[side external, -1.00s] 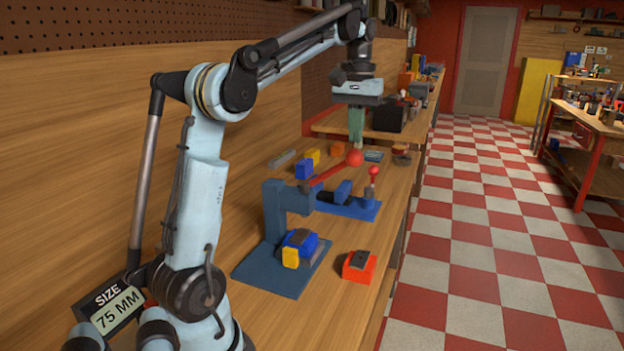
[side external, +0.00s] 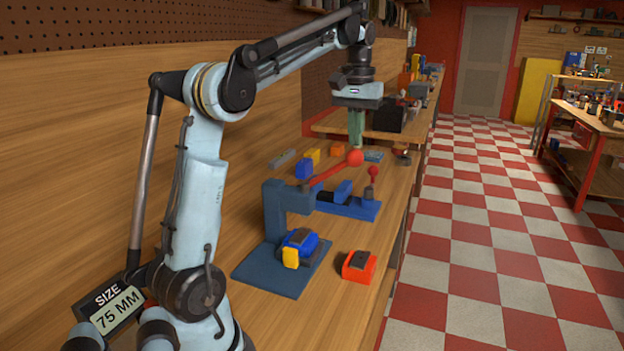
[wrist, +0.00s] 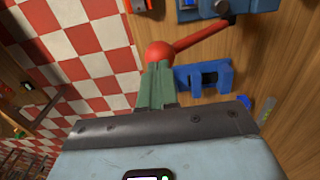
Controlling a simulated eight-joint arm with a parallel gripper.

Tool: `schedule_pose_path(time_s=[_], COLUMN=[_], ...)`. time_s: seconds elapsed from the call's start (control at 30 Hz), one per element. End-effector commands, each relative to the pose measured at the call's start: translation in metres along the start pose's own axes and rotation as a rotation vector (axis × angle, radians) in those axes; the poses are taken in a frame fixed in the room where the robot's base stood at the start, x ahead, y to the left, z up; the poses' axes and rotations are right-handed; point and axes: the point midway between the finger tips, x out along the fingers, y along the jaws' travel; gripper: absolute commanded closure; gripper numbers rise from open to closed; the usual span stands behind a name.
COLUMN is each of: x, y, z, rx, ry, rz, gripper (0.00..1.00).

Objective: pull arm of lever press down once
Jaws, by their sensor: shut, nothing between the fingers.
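The lever press (side external: 274,215) is dark blue and stands upright on a flat base on the bench. Its red arm (side external: 330,172) slants up to the right and ends in a red ball knob (side external: 355,157). My gripper (side external: 356,145) points down with its green fingers shut and empty, tips right at the top of the knob. In the wrist view, the fingers (wrist: 157,70) reach the knob (wrist: 158,53) and partly cover it; I cannot tell whether they touch it. The red arm (wrist: 205,35) runs to the upper right there.
A blue and yellow block (side external: 299,247) sits on the press base. An orange block (side external: 358,266) lies to its right. A blue fixture with a small red-knobbed handle (side external: 373,171) stands behind the press. Small blocks lie farther back. The checkered floor lies right of the bench.

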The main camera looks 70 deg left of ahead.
Motion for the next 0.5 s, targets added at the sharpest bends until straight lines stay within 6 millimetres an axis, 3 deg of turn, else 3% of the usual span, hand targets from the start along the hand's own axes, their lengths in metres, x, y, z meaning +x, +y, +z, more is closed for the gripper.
schedule_pose_path(time_s=[0.5], x=[0.015], y=[0.000], z=[0.000], rx=[0.000], ry=[0.000], rz=[-0.001], gripper=[1.00])
